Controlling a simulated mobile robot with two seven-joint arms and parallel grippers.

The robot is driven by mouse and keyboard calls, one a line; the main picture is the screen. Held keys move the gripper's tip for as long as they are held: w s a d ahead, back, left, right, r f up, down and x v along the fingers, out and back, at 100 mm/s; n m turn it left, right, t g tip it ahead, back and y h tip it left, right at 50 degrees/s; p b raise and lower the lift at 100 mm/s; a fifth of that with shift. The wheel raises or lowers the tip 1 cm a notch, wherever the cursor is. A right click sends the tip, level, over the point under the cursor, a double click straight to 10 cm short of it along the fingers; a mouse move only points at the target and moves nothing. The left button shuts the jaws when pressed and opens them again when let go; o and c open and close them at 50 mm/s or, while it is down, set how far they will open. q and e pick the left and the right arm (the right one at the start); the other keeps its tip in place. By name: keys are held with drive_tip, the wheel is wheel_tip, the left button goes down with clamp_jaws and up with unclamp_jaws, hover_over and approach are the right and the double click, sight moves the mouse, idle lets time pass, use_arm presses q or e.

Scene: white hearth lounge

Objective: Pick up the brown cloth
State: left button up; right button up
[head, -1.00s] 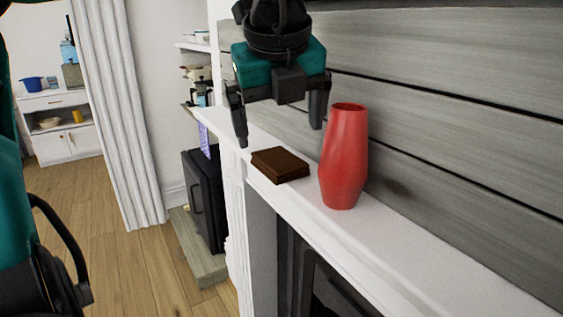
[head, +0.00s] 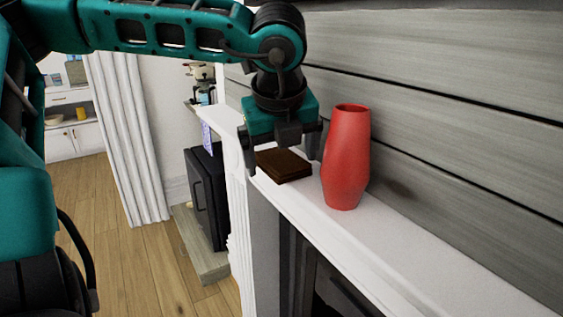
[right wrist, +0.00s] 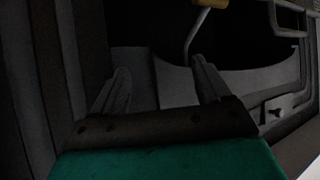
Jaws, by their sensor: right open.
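The brown cloth (head: 287,168) is a dark folded stack lying flat on the white mantel shelf, in the head view. My left gripper (head: 281,162) is above it with its fingers spread apart, one towards each side of the cloth, and nothing held. Part of the cloth is hidden behind the gripper, and I cannot tell whether the fingers touch it. My right gripper (right wrist: 160,85) shows in the right wrist view, open and empty, facing dark metal parts away from the cloth.
A red vase (head: 346,160) stands upright on the mantel (head: 430,250) just right of the cloth, close to my left gripper's right finger. A grey plank wall rises behind the mantel. The front right stretch of mantel is clear. A dark stove (head: 206,197) stands below at the left.

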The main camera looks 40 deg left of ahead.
sight(278, 160)
use_arm(q)
drive_tip(key=c, duration=0.8)
drive_tip(key=shift+r, duration=0.15)
drive_tip(key=shift+c, duration=0.2)
use_arm(e)
drive_tip(key=shift+a+f, duration=0.1)
